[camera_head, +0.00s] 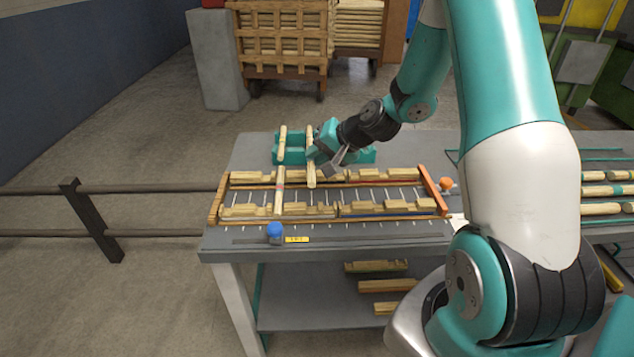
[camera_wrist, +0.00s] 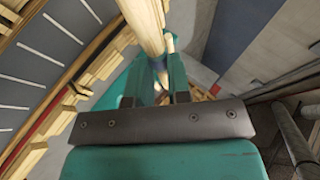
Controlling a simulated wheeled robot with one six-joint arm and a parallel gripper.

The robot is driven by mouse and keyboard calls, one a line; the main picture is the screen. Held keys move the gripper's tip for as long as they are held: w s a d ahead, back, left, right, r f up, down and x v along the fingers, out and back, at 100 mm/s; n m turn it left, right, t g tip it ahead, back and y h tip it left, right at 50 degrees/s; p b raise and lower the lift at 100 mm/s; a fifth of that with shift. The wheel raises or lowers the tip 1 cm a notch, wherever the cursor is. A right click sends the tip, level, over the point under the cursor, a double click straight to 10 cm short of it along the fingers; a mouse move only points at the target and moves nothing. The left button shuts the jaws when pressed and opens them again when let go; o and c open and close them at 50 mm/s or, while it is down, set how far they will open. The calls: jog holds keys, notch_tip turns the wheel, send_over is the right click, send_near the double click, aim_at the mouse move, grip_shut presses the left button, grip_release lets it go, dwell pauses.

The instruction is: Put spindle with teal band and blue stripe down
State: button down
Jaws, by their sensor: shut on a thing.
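My gripper (camera_head: 316,151) is shut on a pale wooden spindle (camera_head: 311,171) above the back part of the bench, near the teal holder (camera_head: 290,155). In the wrist view the spindle (camera_wrist: 144,22) runs between the two fingers (camera_wrist: 156,83). A small bluish patch shows on it near the fingers; the teal band cannot be made out. In the head view the spindle's near end reaches over the rear edge of the slatted rack (camera_head: 265,186). I cannot tell whether the spindle touches the holder or rack.
Another spindle (camera_head: 281,170) with a pinkish band lies left of mine, across holder and rack. Notched wooden blocks (camera_head: 385,208) line the rack. More spindles lie on the right (camera_head: 603,190). A rail fence (camera_head: 120,190) stands left.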

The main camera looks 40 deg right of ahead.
notch_tip(320, 180, down, 8)
jog(key=shift+f, duration=0.2)
jog(key=shift+f, duration=0.1)
jog(key=shift+f, duration=0.2)
jog(key=c, duration=1.1)
grip_release()
jog(key=shift+r, duration=0.1)
jog(key=shift+r, duration=0.1)
